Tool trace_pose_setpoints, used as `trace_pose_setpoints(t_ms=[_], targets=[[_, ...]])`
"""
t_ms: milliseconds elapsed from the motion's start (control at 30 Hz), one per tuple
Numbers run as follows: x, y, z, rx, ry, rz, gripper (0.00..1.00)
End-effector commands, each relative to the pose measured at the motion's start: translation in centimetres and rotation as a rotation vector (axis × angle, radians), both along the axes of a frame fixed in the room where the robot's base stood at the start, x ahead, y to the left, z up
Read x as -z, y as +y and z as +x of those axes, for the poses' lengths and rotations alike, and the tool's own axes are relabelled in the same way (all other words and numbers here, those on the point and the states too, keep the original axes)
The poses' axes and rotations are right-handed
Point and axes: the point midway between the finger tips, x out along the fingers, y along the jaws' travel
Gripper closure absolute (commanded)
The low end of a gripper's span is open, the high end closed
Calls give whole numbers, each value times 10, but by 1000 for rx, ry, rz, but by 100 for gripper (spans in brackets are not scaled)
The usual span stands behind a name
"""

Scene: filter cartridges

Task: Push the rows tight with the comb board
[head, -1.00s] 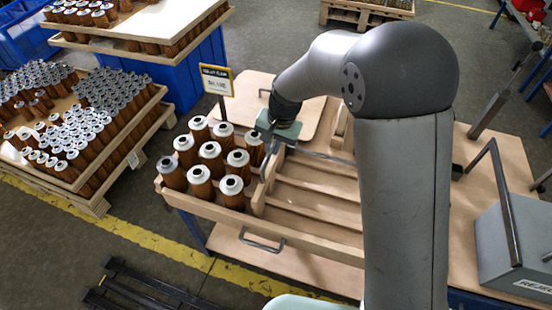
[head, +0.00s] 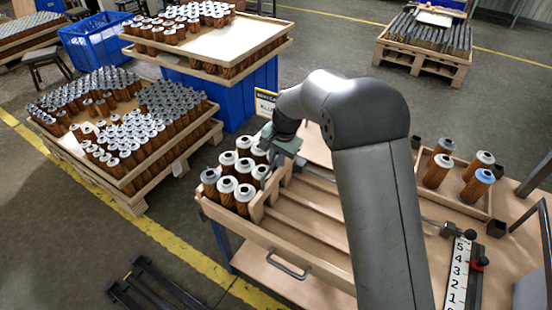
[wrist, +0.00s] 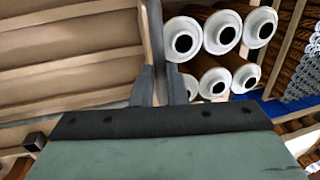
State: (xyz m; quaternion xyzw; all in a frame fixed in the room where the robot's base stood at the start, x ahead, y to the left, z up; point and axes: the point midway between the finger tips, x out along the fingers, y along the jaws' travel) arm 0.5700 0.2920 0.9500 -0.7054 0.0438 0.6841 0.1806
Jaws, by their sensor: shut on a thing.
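Several brown filter cartridges with white ring tops (head: 228,184) stand in rows at the left end of a wooden tray (head: 285,247). The rows sit close together. The comb board (head: 257,207), a pale wooden board, stands across the tray along the right side of the cartridges. My gripper (wrist: 157,88) is shut on the board, whose thin edge (wrist: 154,35) shows between the fingers in the wrist view. The board lies right beside the nearest cartridges (wrist: 183,43); I cannot tell whether every row touches it. In the head view my wrist hides part of the board and the back cartridges.
Right of the board, the tray's slatted lanes (head: 310,222) are empty. A small tray (head: 455,197) with several cartridges stands on the bench at right, near a numbered scale (head: 459,275). Full cartridge pallets (head: 130,190) and a blue bin (head: 215,95) stand at left.

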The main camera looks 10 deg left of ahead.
Motion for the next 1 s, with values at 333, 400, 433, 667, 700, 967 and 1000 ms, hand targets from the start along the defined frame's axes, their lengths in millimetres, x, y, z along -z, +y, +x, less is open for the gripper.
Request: trace_pose_setpoints(t_ms=[333, 400, 433, 667, 700, 967, 1000], targets=[[-1, 0, 0, 0, -1, 1, 66], [-1, 0, 0, 0, -2, 0, 66], [-2, 0, 0, 0, -2, 0, 66], [-31, -6, -1, 1, -6, 2, 66], [-40, -8, -1, 1, -6, 2, 66], [-104, -20, -5, 1, -7, 4, 66], [-113, -22, -6, 1, -6, 3, 66]])
